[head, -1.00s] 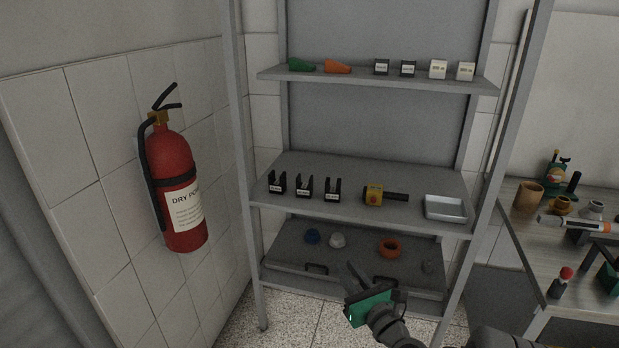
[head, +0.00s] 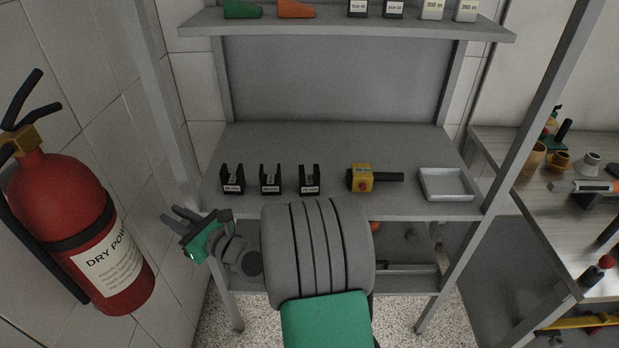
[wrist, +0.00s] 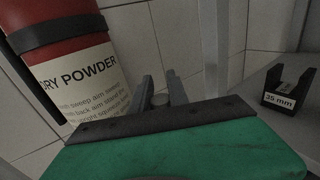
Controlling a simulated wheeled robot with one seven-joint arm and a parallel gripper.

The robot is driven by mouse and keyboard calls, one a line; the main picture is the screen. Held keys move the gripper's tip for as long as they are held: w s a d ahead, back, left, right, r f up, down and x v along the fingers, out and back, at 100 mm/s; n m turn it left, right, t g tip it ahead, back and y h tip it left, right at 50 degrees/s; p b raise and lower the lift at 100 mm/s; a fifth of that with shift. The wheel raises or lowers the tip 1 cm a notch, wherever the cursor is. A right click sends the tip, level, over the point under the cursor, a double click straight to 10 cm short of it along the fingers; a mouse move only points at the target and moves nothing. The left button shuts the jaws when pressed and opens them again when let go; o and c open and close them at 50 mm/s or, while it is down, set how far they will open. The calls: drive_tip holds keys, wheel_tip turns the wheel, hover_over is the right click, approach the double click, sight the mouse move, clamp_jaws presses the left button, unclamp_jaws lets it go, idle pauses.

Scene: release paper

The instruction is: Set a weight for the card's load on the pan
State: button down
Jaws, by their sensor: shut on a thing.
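My gripper (head: 174,214) is at the left, in front of the left post of the shelf rack, with its fingers pointing left toward the fire extinguisher. In the wrist view my gripper (wrist: 162,86) is shut on a small dark grey piece (wrist: 160,99), partly hidden between the fingers; I cannot read any mark on it. A shallow metal pan (head: 447,197) lies empty at the right end of the middle shelf. I cannot pick out a load card.
Black forked holders (head: 270,184) and a yellow box with a black handle (head: 361,179) stand on the middle shelf (head: 350,207). A red fire extinguisher (head: 70,220) is close at the left. My arm hides much of the lower shelf. A cluttered bench stands at the right.

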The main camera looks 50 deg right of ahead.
drive_tip(key=s+d+r+m+h+b, duration=0.1)
drive_tip(key=s+d+m+h, duration=0.25)
drive_tip(key=d, duration=0.65)
drive_tip(key=s+d+r+m+h, duration=0.2)
drive_tip(key=s+d+h, duration=0.15)
drive_tip(key=d, duration=0.55)
drive_tip(key=s+d+r+m+g+h, duration=0.3)
drive_tip(key=s+d+h, duration=0.4)
drive_tip(key=s+d, duration=0.55)
drive_tip(key=m+b, duration=0.1)
drive_tip(key=b, duration=0.1)
hover_over(329, 184)
drive_tip(key=f, duration=1)
drive_tip(key=shift+s+a, duration=0.3)
drive_tip(key=shift+a, duration=0.05)
drive_tip(key=shift+w+d+f, duration=0.3)
drive_tip(key=shift+d+f, duration=0.05)
drive_tip(key=shift+f, duration=0.15)
drive_tip(key=shift+f+b, duration=0.45)
drive_tip(key=shift+f, duration=1.05)
drive_tip(key=shift+f, duration=0.15)
drive_tip(key=c, duration=1.5)
unclamp_jaws()
drive_tip(key=shift+c, duration=0.2)
